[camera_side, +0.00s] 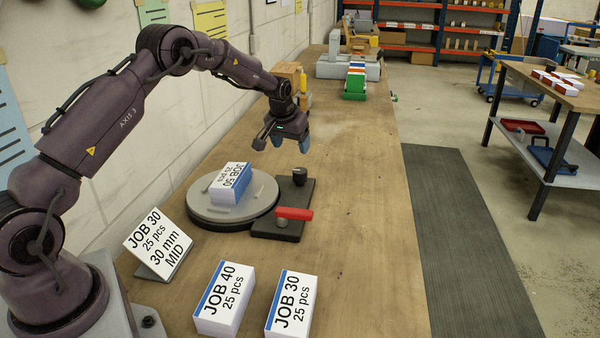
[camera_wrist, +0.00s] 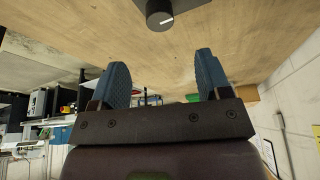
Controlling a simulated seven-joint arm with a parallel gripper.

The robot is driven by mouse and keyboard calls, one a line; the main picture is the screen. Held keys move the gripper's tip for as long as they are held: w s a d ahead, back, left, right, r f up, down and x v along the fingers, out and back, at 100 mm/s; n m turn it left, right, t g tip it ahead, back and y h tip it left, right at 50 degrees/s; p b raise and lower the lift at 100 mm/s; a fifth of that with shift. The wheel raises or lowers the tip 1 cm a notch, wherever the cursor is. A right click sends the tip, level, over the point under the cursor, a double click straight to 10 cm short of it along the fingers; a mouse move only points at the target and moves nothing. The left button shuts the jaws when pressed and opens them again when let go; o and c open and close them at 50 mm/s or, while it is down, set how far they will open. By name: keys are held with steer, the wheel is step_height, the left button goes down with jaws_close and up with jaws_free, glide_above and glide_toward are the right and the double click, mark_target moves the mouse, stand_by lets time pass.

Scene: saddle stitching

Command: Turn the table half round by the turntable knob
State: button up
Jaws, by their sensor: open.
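The turntable (camera_side: 204,213) is a round grey disc on the bench with a blue-and-white JOB 50 stack (camera_side: 229,183) on it, its lettering upside down in the side view. A black upright knob (camera_side: 300,176) stands on a dark plate to the right of the disc. In the wrist view the knob (camera_wrist: 160,15) is at the top edge, partly cut off, with a white mark on its top. My gripper (camera_side: 290,144) is open and empty above and behind the knob, apart from it. Its two blue fingers (camera_wrist: 161,65) are spread in the wrist view.
A red-handled lever (camera_side: 294,214) is on the dark plate in front of the knob. JOB 40 (camera_side: 224,299) and JOB 30 (camera_side: 291,303) stacks are at the front, with a tilted JOB 30 sign (camera_side: 157,243) at left. The bench (camera_side: 365,210) right of the plate is clear.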

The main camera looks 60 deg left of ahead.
mark_target(300, 170)
steer(key=x, duration=1.2)
steer(key=shift+w+a+f, duration=0.2)
steer(key=shift+w+f, duration=0.05)
steer(key=shift+w, duration=0.1)
steer(key=c, duration=0.9)
